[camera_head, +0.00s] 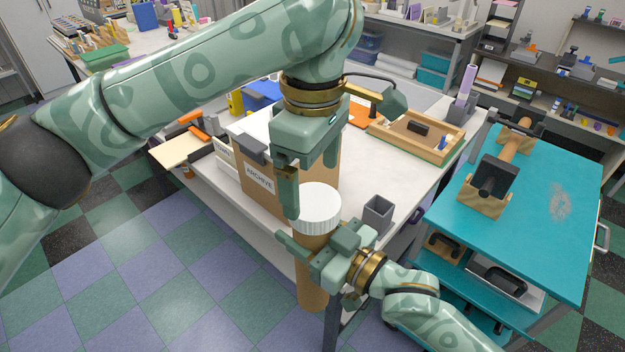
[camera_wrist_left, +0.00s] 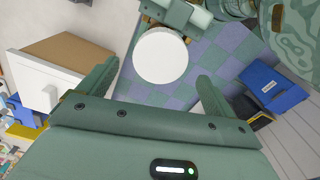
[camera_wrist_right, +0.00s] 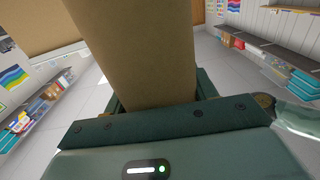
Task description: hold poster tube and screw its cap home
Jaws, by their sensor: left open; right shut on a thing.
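The brown poster tube (camera_head: 312,287) stands upright in front of the white table. A white ribbed cap (camera_head: 318,212) sits on its top end; I cannot tell how far it is screwed down. My right gripper (camera_head: 315,255) is shut on the tube just below the cap. In the right wrist view the tube (camera_wrist_right: 140,55) runs between the fingers (camera_wrist_right: 160,97). My left gripper (camera_head: 305,185) points down above the cap, open. In the left wrist view the cap (camera_wrist_left: 160,55) lies between the spread fingers (camera_wrist_left: 157,85), and the tube is hidden beneath it.
A cardboard archive box (camera_head: 257,183) stands on the table (camera_head: 390,185) close behind my left gripper. A small grey cup (camera_head: 378,214) is at the table edge, right of the cap. A teal cart (camera_head: 545,230) with a wooden holder (camera_head: 482,197) stands at right. Open floor lies left.

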